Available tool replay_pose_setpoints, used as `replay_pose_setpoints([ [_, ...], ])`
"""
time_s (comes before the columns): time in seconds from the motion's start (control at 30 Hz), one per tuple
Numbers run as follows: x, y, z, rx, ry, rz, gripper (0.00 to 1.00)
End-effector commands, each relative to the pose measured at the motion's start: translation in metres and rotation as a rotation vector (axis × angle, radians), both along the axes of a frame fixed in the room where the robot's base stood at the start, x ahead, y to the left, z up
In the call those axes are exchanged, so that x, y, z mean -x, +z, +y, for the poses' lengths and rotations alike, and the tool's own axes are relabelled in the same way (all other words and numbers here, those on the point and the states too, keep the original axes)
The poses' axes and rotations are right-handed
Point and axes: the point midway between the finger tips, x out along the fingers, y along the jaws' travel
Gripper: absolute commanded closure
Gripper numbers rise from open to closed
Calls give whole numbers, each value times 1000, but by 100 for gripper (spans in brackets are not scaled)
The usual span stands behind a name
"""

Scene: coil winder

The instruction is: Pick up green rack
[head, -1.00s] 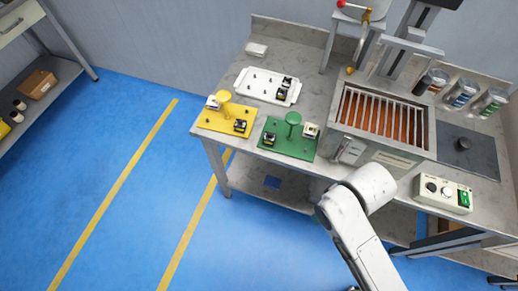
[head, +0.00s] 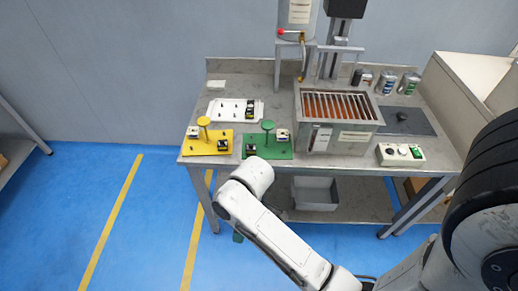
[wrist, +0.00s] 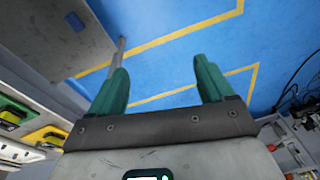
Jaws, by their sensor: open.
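The green rack (head: 274,150) is a flat green plate with a round-topped post and small dark and white blocks on it. It lies near the front edge of the workbench in the head view. A green plate, apparently this rack, also shows at the left edge of the wrist view (wrist: 12,106). My gripper (wrist: 160,75) is open and empty, its two green fingers apart over blue floor. In the head view my arm hides most of the gripper; a green fingertip shows below the bench edge, apart from the rack.
A yellow rack (head: 205,147) stands just left of the green one. A white tray (head: 224,116) lies behind. A metal tank with an orange grid (head: 340,107) stands close on the right. A control box (head: 400,154) sits farther right. A grey bin (head: 315,193) is on the lower shelf.

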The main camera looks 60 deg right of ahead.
Motion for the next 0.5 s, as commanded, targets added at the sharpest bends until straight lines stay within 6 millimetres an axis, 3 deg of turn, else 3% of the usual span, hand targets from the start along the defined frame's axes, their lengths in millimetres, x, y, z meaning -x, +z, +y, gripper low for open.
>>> replay_pose_setpoints([
  [0.17, -36, 6, -25, -11, 98, -26, 19],
  [0.27, -61, 13, -51, -11, 176, -45, 19],
  [0.37, -86, 26, -91, -4, 278, -65, 19],
  [0.5, -107, 51, -161, 18, 427, -78, 19],
])
